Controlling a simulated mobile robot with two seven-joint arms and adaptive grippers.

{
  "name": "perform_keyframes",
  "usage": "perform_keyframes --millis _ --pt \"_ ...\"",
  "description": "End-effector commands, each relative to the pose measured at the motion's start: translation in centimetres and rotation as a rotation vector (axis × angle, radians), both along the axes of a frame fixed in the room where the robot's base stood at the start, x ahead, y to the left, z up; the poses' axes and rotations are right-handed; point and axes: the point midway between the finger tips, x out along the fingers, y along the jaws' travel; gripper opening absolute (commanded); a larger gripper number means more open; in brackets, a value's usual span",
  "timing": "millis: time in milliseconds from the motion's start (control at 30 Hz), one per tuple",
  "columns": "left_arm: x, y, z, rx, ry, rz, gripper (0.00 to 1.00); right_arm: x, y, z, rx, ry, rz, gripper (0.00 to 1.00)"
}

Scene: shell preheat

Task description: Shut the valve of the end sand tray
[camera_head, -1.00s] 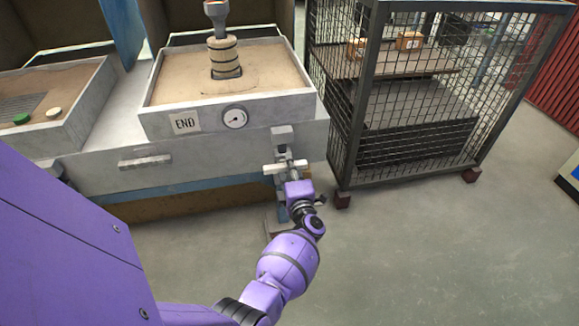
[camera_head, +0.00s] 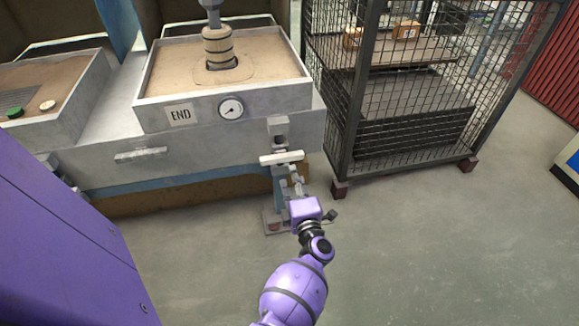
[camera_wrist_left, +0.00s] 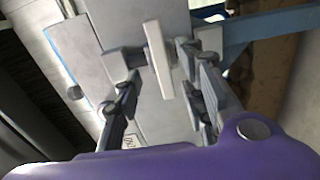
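The end sand tray (camera_head: 270,98) is a pale box of sand with an "END" plate (camera_head: 180,114) and a round dial (camera_head: 231,107) on its front. Its valve handle (camera_head: 282,158) is a white bar, lying crosswise, nearly level, below the tray's right front corner. My left gripper (camera_head: 295,181) is just below and in front of the bar. In the left wrist view the bar (camera_wrist_left: 158,58) shows between the two spread fingers of the gripper (camera_wrist_left: 160,82), and I see no grip on it. My right gripper is not in view.
A wire mesh cage (camera_head: 400,110) with boxes stands close on the right. A second sand tray (camera_head: 50,105) is at the left. A grey handle (camera_head: 141,154) sits on the bench front. The floor (camera_head: 420,240) in front is clear.

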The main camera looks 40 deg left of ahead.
Motion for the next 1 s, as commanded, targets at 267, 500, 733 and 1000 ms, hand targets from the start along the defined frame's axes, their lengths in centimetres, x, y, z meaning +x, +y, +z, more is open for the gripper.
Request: perform_keyframes --millis 267,500,733,1000 --pt "-1.6 -1.9 0.0 0.000 0.000 0.000 0.38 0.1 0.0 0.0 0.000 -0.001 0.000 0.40" --pt "-1.7 -2.0 0.0 0.000 0.000 0.000 0.38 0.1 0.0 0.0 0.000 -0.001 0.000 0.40" --pt "-1.6 -1.9 0.0 0.000 0.000 -0.001 0.38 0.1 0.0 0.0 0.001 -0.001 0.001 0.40" --pt "0.9 -3.9 0.9 0.069 0.069 -0.128 0.38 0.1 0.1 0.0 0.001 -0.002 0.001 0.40"
